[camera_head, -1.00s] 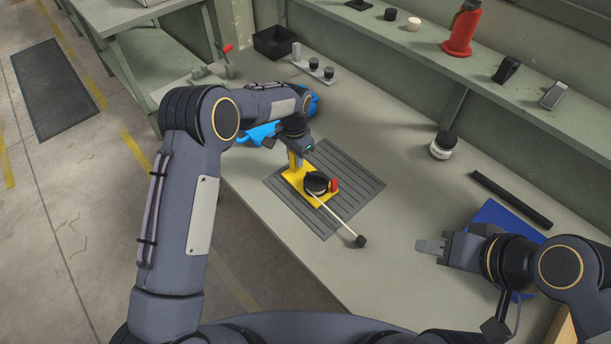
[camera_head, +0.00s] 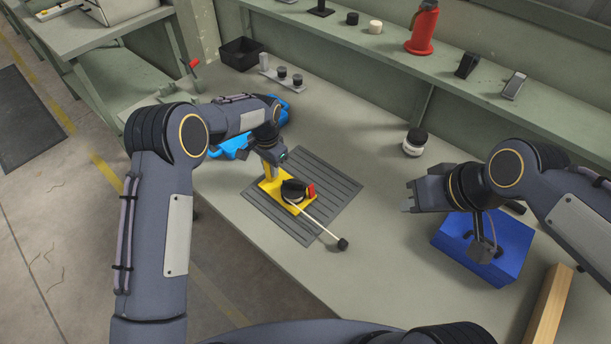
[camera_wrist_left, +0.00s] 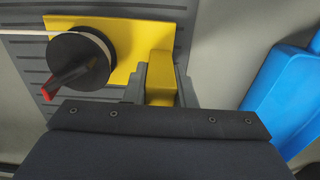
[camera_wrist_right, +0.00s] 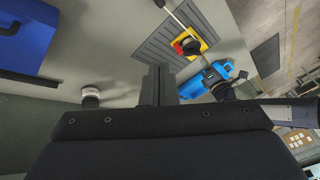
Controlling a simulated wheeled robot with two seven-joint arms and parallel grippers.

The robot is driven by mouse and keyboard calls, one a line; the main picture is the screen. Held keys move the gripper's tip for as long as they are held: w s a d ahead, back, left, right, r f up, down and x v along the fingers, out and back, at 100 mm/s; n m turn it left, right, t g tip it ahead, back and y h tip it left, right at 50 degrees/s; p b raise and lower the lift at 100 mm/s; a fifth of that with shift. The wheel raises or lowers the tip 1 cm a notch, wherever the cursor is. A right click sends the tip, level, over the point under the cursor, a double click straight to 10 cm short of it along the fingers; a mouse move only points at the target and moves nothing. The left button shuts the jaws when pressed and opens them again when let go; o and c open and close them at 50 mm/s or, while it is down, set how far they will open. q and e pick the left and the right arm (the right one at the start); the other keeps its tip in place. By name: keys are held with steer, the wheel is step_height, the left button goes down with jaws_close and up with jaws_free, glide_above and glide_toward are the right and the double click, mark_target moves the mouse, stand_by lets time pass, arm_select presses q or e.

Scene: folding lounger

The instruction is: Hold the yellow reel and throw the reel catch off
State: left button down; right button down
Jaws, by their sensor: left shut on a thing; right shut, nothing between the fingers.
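The yellow reel (camera_head: 270,187) stands on a grey ribbed mat, with a black drum (camera_head: 293,188) on its base. A red catch (camera_head: 311,190) is at the drum's right side; in the left wrist view the red tip (camera_wrist_left: 46,94) ends a dark lever across the drum. My left gripper (camera_wrist_left: 160,88) is shut on the reel's yellow upright post. A pale cord runs from the drum to a black knob (camera_head: 342,243). My right gripper (camera_head: 407,197) is shut and empty, held apart from the reel, to its right. It also shows in the right wrist view (camera_wrist_right: 158,86).
The ribbed mat (camera_head: 335,190) lies on the bench. A blue box (camera_head: 485,250) is below my right arm, with a wooden block (camera_head: 548,305) nearby. A blue object (camera_head: 228,146) lies beside my left forearm. Bench between reel and right gripper is clear.

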arm_select(q)
steer(key=shift+s+f, duration=0.1)
steer(key=shift+f, duration=0.1)
arm_select(e)
steer(key=w+a+f+n+g, duration=0.1)
steer(key=w+a+n, duration=0.2)
steer(key=w, duration=0.6)
arm_select(q)
steer(key=shift+f, duration=0.1)
arm_select(e)
steer(key=n+g+h, duration=0.2)
steer(key=n, duration=0.3)
glide_above(311, 191)
steer(key=w, duration=0.1)
step_height(311, 191, down, 11)
arm_select(q)
steer(key=shift+s, duration=0.1)
arm_select(e)
steer(key=shift+d+r, duration=0.25)
steer(key=shift+d, duration=0.2)
steer(key=f, duration=0.3)
steer(key=w+a+f, duration=0.1)
steer(key=f, duration=0.6)
steer(key=shift+w+a, duration=0.15)
steer(key=shift+w, duration=0.05)
